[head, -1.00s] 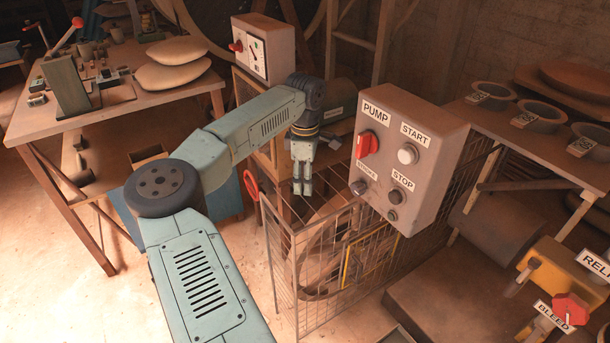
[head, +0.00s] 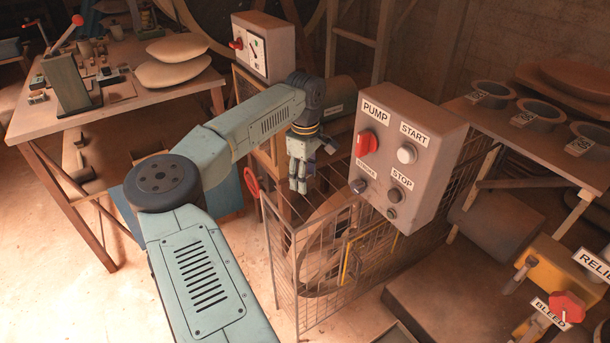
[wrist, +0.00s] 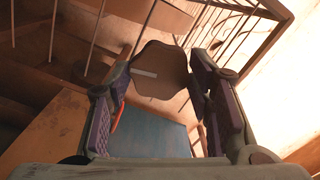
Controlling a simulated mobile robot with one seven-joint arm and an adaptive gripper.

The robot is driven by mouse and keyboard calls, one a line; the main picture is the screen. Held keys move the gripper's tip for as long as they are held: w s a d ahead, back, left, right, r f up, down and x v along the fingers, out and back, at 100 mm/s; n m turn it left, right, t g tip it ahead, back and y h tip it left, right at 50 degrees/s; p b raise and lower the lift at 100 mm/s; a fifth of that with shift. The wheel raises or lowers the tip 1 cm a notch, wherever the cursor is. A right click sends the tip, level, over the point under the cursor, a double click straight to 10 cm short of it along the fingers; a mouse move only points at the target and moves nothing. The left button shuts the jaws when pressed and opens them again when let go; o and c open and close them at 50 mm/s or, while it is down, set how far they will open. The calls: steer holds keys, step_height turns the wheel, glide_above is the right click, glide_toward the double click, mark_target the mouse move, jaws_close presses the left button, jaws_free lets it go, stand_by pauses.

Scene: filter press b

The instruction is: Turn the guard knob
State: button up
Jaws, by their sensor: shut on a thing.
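In the wrist view a dark brown, lobed guard knob (wrist: 160,70) with a pale line across its face sits between the two fingers of my gripper (wrist: 163,95). The fingers are shut on its sides. In the head view my gripper (head: 298,185) points down at the top left of the wire mesh guard (head: 305,265). The knob cannot be made out there, as the fingers and arm cover that spot.
The grey pump box (head: 425,130), with a red switch and buttons, stands close to the right of my gripper. A red ring (head: 251,183) hangs left of the guard. A wooden bench (head: 40,125) stands at left, with open floor in front.

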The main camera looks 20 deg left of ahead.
steer(key=o, duration=1.1)
steer(key=shift+o, duration=0.2)
step_height(320, 180, up, 12)
